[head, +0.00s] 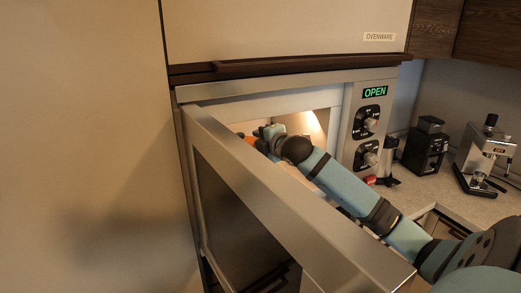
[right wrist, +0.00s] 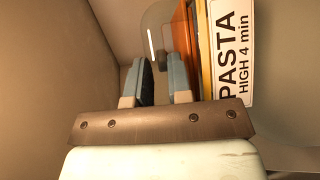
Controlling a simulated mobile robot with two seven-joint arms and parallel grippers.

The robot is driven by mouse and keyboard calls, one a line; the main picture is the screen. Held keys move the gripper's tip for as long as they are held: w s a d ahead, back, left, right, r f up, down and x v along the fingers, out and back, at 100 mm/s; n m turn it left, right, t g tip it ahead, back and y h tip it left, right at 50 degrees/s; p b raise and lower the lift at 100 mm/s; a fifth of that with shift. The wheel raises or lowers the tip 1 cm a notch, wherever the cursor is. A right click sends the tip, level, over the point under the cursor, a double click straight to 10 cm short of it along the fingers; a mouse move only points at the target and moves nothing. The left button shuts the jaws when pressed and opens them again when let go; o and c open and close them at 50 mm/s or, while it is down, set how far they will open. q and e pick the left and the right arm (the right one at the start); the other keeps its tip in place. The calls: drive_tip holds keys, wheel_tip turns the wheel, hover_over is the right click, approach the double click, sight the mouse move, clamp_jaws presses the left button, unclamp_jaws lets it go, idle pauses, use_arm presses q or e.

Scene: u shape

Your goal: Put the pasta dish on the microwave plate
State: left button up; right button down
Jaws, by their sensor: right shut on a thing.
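The pasta dish (right wrist: 233,55) shows in the right wrist view, with orange contents and a white label reading "PASTA HIGH 4 min". My right gripper (right wrist: 161,80) is shut on the dish near its edge; the exact contact is partly hidden. In the head view, my right arm reaches past the open door into the microwave (head: 354,105), with the right gripper (head: 262,133) inside the cavity. A small orange patch shows beside it there. A clear curved shape stands behind the fingers in the wrist view; I cannot tell whether it is the microwave plate. My left gripper is out of view.
The microwave door (head: 280,200) stands open in front of the cavity, close to my right arm. The panel display (head: 375,92) reads "OPEN". A dark grinder (head: 425,148) and a coffee machine (head: 485,158) stand on the counter at right. A cabinet labelled "OVENWARE" (head: 290,30) is above.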

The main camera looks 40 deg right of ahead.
drive_tip(key=shift+f+p, duration=0.5)
drive_tip(key=shift+f, duration=1.35)
drive_tip(key=shift+w+d+f+p, duration=0.1)
drive_tip(key=shift+w+f+p, duration=0.05)
drive_tip(key=shift+f+p, duration=0.15)
drive_tip(key=c, duration=1.1)
unclamp_jaws()
drive_tip(key=shift+f, duration=0.15)
drive_tip(key=shift+o, duration=0.2)
